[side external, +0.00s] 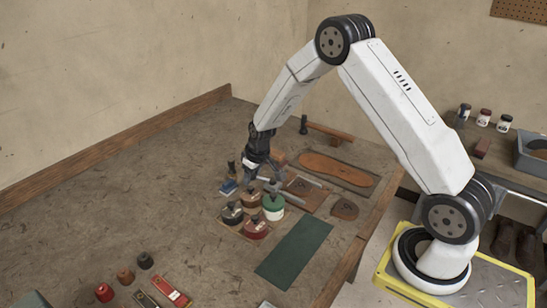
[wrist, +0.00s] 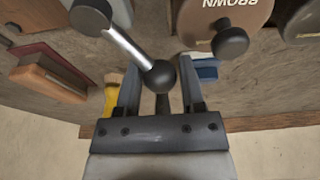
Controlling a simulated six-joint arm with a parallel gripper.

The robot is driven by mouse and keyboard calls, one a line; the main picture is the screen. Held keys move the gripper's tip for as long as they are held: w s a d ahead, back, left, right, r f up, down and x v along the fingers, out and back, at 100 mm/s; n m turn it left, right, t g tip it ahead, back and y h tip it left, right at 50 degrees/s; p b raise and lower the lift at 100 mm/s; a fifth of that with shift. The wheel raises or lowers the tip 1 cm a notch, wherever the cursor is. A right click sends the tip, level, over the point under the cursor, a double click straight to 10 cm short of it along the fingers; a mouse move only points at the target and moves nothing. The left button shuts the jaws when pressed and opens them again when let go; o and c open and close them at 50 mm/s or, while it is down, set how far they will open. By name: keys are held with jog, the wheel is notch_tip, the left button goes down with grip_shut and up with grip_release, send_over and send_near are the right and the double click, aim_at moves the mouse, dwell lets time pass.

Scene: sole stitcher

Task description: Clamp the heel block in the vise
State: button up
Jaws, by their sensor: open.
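My gripper (side external: 250,178) points down over the cluster of tools in the middle of the bench. In the wrist view its two fingers (wrist: 160,72) are apart. The grey vise (side external: 277,187) stands just right of the gripper, partly hidden. Its metal handle bar (wrist: 128,46) has dark ball ends, and the nearer ball (wrist: 160,77) appears between my fingers. I cannot tell whether the fingers touch it. A small brown block (side external: 279,158) shows behind the gripper. I cannot tell whether it is the heel block or whether the vise jaws hold it.
Lidded tins (side external: 256,229) crowd close in front; the wrist view shows one marked BROWN (wrist: 222,10). A blue item (side external: 228,187) lies left of the gripper. A sole (side external: 338,170) and a D-shaped brown piece (side external: 345,209) lie right.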

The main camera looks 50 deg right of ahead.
jog(key=shift+d, duration=0.1)
jog(key=shift+w+d, duration=0.25)
jog(key=shift+d, duration=0.3)
jog(key=shift+w+d, duration=0.2)
jog(key=shift+d, duration=0.35)
jog(key=shift+d, duration=1.4)
jog(key=shift+s+d, duration=0.2)
jog(key=shift+d, duration=0.4)
